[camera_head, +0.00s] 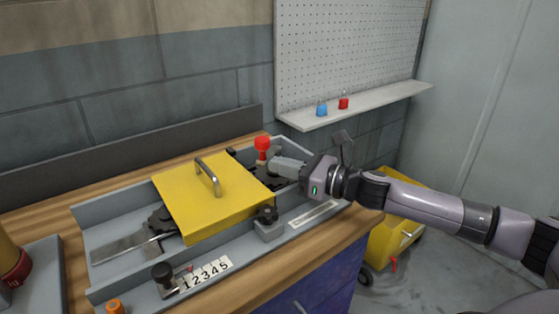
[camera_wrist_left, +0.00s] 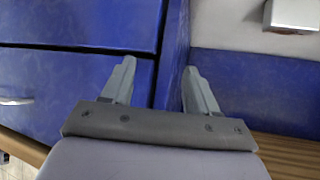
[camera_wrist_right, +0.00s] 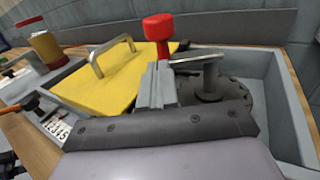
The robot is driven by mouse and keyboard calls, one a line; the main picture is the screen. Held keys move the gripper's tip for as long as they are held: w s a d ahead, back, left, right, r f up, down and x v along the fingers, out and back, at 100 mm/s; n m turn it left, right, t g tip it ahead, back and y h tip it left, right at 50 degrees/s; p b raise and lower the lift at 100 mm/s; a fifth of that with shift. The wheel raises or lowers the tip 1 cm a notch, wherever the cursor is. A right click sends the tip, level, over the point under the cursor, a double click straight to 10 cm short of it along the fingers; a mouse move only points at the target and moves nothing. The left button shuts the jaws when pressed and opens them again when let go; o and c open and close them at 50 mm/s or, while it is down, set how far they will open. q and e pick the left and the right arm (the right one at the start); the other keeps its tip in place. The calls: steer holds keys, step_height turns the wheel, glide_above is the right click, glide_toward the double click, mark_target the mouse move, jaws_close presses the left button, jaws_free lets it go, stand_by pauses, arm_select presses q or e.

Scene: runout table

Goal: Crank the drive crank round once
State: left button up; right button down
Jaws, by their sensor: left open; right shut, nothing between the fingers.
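The drive crank has a red knob (camera_head: 262,143) at the far right end of the grey tray, right of the yellow cover. In the right wrist view its red knob (camera_wrist_right: 158,27) stands upright, and a metal arm (camera_wrist_right: 196,60) runs to a grey post on a dark round disc (camera_wrist_right: 228,98). My right gripper (camera_head: 278,163) is shut and empty, its fingertips close beside the knob; the fingers hide the knob's lower part, so I cannot tell if they touch. My left gripper (camera_wrist_left: 155,78) is open and empty, facing the blue cabinet; it is outside the head view.
The yellow cover (camera_head: 205,205) with its metal handle fills the middle of the tray (camera_head: 295,222). A dark knob (camera_head: 163,272) and a number strip (camera_head: 207,272) are at the front. A shelf (camera_head: 370,103) holds small blue and red items. A yellow cart (camera_head: 395,240) stands right.

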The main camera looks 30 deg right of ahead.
steer(key=shift+w+a, duration=0.2)
steer(key=shift+w, duration=0.05)
steer(key=shift+a, duration=0.1)
steer(key=shift+w+a+f+m+t+h, duration=0.1)
steer(key=shift+a+m+t+h, duration=0.25)
steer(key=shift+h, duration=0.25)
steer(key=shift+w+a+m+t+h+p, duration=0.2)
steer(key=shift+a+m+t+h, duration=0.15)
steer(key=shift+m+h, duration=0.4)
steer(key=shift+w+a+m+t+h+p, duration=0.15)
steer(key=shift+m+t+h, duration=0.3)
steer(key=shift+h, duration=0.5)
